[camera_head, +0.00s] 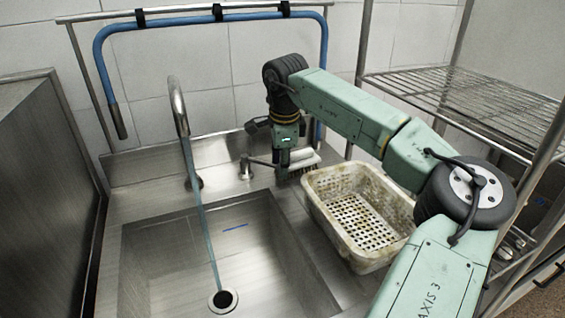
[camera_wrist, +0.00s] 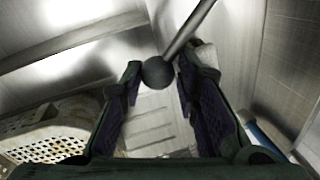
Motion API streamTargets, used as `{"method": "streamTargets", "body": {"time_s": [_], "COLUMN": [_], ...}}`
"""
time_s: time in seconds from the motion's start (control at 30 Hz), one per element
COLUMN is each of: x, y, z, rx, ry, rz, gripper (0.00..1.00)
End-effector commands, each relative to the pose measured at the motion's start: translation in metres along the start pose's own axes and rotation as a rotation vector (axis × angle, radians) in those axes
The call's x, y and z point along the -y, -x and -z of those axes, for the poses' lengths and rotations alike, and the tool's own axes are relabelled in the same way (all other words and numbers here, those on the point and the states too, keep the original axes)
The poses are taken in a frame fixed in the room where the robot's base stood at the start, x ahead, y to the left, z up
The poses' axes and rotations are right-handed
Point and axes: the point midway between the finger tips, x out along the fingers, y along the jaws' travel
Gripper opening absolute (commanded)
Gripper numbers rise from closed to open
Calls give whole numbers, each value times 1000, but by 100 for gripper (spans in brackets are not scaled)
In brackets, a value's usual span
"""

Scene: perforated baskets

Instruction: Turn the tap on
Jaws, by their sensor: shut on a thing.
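The tap's curved metal spout (camera_head: 179,105) rises behind the sink. A thin bluish stream of water (camera_head: 205,235) runs from it to the drain (camera_head: 223,299). The tap's lever base (camera_head: 246,168) stands to the right of the spout, with its lever reaching right to my gripper (camera_head: 281,168). In the wrist view, the lever rod (camera_wrist: 190,28) ends in a dark ball knob (camera_wrist: 158,73) between my two fingers. My gripper is shut on the lever at this knob end. The exact finger contact is partly hidden in the head view.
A perforated basket (camera_head: 340,228) stands on the counter right of the sink (camera_head: 180,260); it also shows in the wrist view (camera_wrist: 45,128). A blue hose (camera_head: 215,18) hangs on a wall rail. A wire shelf (camera_head: 470,95) stands at right. The sink basin is largely clear.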

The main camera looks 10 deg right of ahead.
Motion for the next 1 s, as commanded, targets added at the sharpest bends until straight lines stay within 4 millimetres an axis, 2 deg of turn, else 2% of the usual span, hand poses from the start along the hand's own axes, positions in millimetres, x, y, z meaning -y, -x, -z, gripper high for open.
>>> {"method": "streamTargets", "body": {"time_s": [0.03,0.2,0.23,0.5,0.83,1.0], "x": [-1,-1,-1,0,0,-3], "y": [0,0,0,0,0,-2], "z": [-5,-5,-6,-3,-1,-3], "rx": [7,7,8,4,0,-15], "ry": [12,12,12,5,-3,-79], "rz": [-1,-1,-1,-1,0,0], "gripper": [0,0,29,47,48,48]}}
